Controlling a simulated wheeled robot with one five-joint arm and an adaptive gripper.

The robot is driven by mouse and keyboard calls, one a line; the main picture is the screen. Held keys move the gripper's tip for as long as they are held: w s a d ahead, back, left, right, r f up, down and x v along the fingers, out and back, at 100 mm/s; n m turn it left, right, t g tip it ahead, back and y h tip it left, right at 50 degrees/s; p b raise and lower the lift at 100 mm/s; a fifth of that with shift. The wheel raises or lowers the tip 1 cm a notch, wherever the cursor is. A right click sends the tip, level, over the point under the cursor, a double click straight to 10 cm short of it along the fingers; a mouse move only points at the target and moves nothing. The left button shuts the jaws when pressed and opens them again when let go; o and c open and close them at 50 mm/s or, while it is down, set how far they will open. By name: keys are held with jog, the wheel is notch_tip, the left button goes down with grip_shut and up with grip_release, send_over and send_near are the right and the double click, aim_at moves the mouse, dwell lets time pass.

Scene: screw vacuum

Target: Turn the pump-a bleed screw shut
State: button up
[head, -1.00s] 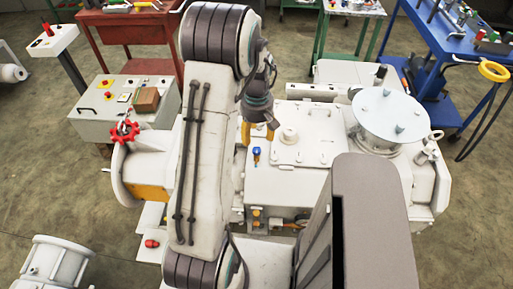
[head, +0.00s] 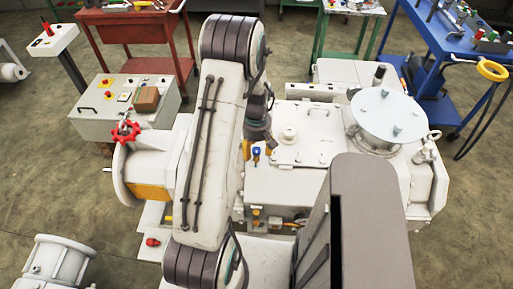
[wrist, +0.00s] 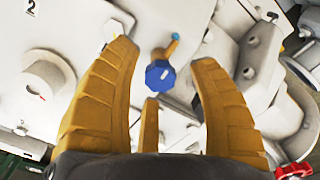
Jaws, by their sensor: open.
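The screw with a blue faceted head (wrist: 159,76) stands on the white machine, with a short brass stem and a small light-blue tip beside it in the wrist view. It shows as a small blue spot in the head view (head: 256,152). No pump-a label is legible. My gripper (wrist: 164,56) is open and empty, with its yellow fingers spread on both sides of the blue head and a third finger below it in the picture. A gap shows between the fingers and the head. In the head view my gripper (head: 258,152) is partly hidden by my arm.
A red handwheel (head: 126,132) stands to the left on the machine. A round grey lid (head: 390,115) stands to the right. A white cap (head: 288,135) rises from the top plate close to my gripper. A control box (head: 110,105) is at the left.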

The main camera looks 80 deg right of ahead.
jog(key=shift+c, duration=0.2)
grip_shut()
dwell(0.3)
jog(key=shift+f+m+b, duration=0.1)
jog(key=shift+m+b, duration=0.2)
jog(key=m+b, duration=0.2)
jog(key=shift+f+m, duration=0.15)
jog(key=shift+m, duration=0.15)
jog(key=m+b, duration=0.4)
jog(key=m, duration=0.2)
jog(key=m+b, duration=0.2)
jog(key=m, duration=0.3)
jog(key=shift+m, duration=0.4)
jog(key=shift+m+b, duration=0.65)
jog(key=shift+m, duration=1.35)
